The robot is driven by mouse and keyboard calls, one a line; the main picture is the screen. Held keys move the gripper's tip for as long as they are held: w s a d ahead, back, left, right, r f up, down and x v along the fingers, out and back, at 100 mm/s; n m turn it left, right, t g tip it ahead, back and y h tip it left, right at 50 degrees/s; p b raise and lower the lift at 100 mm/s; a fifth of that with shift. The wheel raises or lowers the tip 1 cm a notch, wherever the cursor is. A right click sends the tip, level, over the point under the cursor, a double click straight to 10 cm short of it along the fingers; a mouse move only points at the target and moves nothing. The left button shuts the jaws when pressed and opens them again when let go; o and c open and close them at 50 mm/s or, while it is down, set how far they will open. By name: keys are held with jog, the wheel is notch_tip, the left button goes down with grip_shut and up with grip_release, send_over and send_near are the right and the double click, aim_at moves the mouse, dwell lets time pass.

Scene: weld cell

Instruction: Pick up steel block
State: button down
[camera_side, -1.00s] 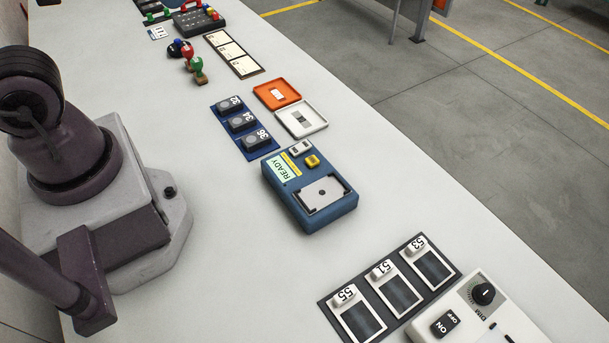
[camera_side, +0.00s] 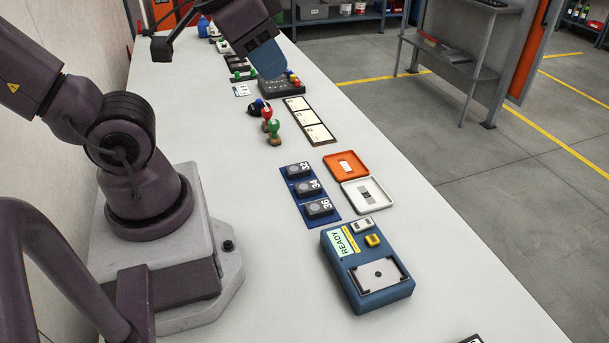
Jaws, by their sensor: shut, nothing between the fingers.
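My gripper (camera_side: 269,62) is at the top of the view, a dark body with a blue end. It is shut and empty, hanging over the far part of the bench and apart from the nearer items. No block is plainly marked as steel. Three dark blocks with grey round tops sit on a blue mat (camera_side: 333,215), beside the numbers 32, 34 and 36; the nearest is the 36 block (camera_side: 318,207). A white tray (camera_side: 384,203) beside the mat holds a small grey piece (camera_side: 366,190). I cannot tell which is the steel block.
A blue device (camera_side: 342,272) reading READY stands nearer the camera. An orange tray (camera_side: 331,160) lies beyond the white one. Stamps with red (camera_side: 268,112) and green (camera_side: 274,126) handles and a card strip (camera_side: 322,131) lie farther back. The bench front is mostly clear.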

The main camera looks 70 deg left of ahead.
dwell(0.4)
jog(key=shift+c, duration=1)
grip_release()
jog(key=m+g, duration=0.6)
jog(key=m, duration=1.2)
send_over(298, 167)
notch_tip(298, 167, down, 30)
jog(key=shift+w+a+r, duration=0.1)
jog(key=shift+w+r, duration=0.05)
jog(key=shift+r, duration=0.1)
jog(key=shift+f, duration=2.6)
